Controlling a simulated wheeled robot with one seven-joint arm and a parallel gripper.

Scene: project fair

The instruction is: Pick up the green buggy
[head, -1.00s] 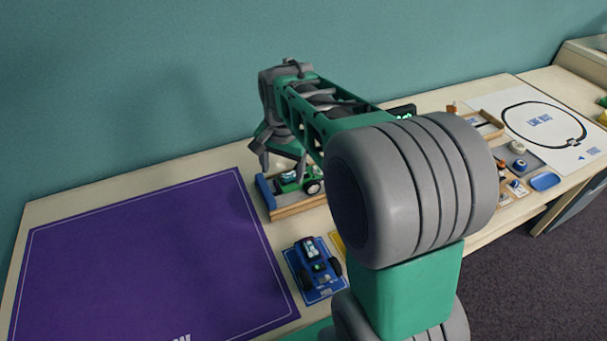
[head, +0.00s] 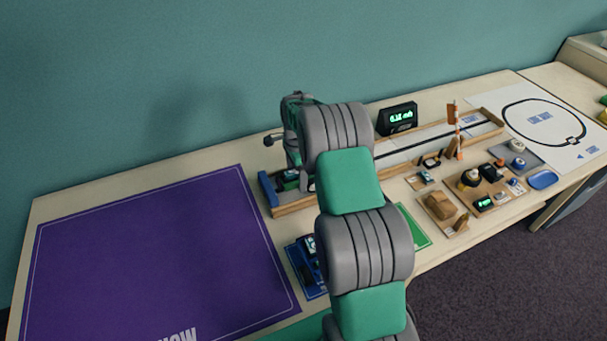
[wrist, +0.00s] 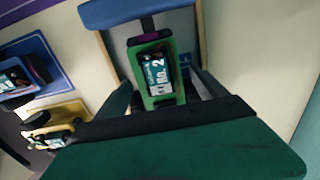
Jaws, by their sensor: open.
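The green buggy (wrist: 160,78), with a dark "No. 2" label on top, sits in the wooden track at its blue end stop (wrist: 138,12). In the head view only a bit of the buggy (head: 289,179) shows beside my arm. My gripper (wrist: 165,88) is open in the wrist view, with one dark finger on each side of the buggy's near end. I cannot tell whether the fingers touch it. In the head view my arm hides the fingers.
A blue buggy on a blue mat (wrist: 48,62) and another buggy on a yellow mat (wrist: 80,110) lie left of the track. A large purple mat (head: 150,260) covers the left of the table. A lit display (head: 398,117) stands behind the track; several small parts lie right.

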